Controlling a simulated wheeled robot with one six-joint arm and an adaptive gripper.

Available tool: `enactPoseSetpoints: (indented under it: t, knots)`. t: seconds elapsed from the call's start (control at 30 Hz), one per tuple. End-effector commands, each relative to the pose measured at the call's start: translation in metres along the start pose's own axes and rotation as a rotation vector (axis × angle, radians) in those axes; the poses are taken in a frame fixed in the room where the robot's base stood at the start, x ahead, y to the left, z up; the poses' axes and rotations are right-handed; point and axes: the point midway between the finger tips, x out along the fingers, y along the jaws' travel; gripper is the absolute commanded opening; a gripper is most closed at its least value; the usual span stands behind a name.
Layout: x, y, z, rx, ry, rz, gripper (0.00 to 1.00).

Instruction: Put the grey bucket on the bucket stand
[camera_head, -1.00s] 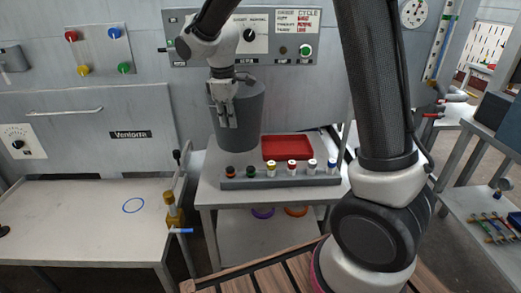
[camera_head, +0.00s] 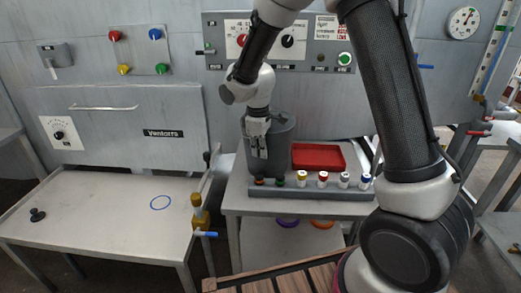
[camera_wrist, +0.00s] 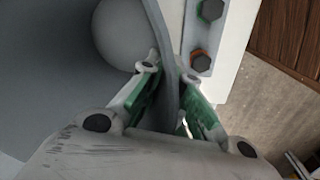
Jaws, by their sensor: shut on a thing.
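The grey bucket (camera_head: 278,150) is upright at the back left of the small middle table, left of the red tray. My gripper (camera_head: 257,150) is shut on the bucket's near wall from above. In the wrist view, the two green-padded fingers of my gripper (camera_wrist: 174,98) pinch the wall of the bucket (camera_wrist: 45,65). A round, lighter grey shape shows inside it. The bucket's base is partly hidden behind the bolt bar, and I cannot tell whether it touches the tabletop. I cannot make out which surface is the bucket stand.
The red tray (camera_head: 318,157) lies right of the bucket. A grey bar with several coloured-top pieces (camera_head: 322,192) runs along the table front, close to the bucket. The left table (camera_head: 100,225) is mostly clear, with a blue ring (camera_head: 161,202) and a small black knob (camera_head: 37,215).

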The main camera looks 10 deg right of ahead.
Motion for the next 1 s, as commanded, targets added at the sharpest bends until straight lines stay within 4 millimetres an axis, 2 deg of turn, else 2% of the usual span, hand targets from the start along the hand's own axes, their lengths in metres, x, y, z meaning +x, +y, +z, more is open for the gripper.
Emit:
enactPoseSetpoints:
  t: [0.2,0.23,0.3,0.33,0.67,0.83,1.0]
  knots:
    - [0.003,0.0,0.0,-0.001,0.0,0.0,0.0]
    - [0.002,0.0,0.0,0.0,0.0,0.0,0.12]
    - [0.002,0.0,0.0,0.0,0.0,0.0,0.25]
    - [0.002,0.0,0.0,0.0,0.0,0.0,0.27]
    - [0.0,0.0,0.0,0.0,0.0,0.0,0.27]
    - [-0.022,0.001,-0.001,-0.001,0.002,0.002,0.27]
    - [-0.062,0.0,-0.001,0.0,0.004,0.002,0.27]
